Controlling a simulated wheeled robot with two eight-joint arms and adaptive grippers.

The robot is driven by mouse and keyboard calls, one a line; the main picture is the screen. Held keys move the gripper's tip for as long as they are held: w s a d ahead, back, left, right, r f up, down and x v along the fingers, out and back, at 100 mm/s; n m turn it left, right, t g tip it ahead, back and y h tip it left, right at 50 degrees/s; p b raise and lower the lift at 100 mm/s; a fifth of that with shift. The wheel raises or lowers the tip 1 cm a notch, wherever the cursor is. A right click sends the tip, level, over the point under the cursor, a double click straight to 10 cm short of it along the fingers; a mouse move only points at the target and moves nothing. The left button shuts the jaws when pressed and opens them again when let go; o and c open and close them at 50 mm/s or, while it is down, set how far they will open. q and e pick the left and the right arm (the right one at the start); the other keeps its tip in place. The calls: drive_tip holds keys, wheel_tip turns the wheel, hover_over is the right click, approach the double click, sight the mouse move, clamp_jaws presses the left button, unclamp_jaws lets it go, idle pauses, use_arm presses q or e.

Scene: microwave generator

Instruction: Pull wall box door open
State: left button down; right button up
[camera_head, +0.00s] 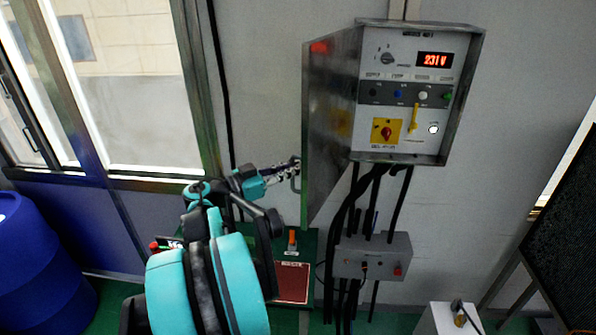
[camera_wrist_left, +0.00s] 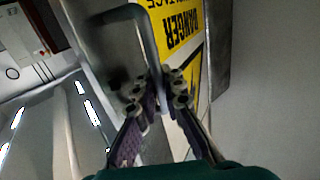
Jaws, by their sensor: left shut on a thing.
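The wall box (camera_head: 415,95) hangs on the grey wall, with a red display, knobs and switches on its panel. Its metal door (camera_head: 330,125) is hinged on the left and stands open, swung out toward me. My left gripper (camera_head: 290,168) is at the door's outer face, near its lower free edge. In the left wrist view, its fingers (camera_wrist_left: 160,100) are shut on the door's handle (camera_wrist_left: 152,50), a bent metal bar. A yellow danger label (camera_wrist_left: 182,28) shows on the door beside the handle. My right gripper is not in view.
A smaller grey box (camera_head: 372,257) with black cables is below the wall box. A blue barrel (camera_head: 38,262) stands at lower left, below a window (camera_head: 120,85). A dark panel (camera_head: 565,220) stands at right, and a white box (camera_head: 450,318) at the bottom.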

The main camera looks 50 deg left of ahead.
use_arm(q)
drive_tip(key=c, duration=1.7)
unclamp_jaws()
drive_tip(key=shift+o, duration=0.4)
drive_tip(key=shift+s, duration=0.15)
drive_tip(key=s, duration=1.2)
drive_tip(key=shift+a, duration=0.45)
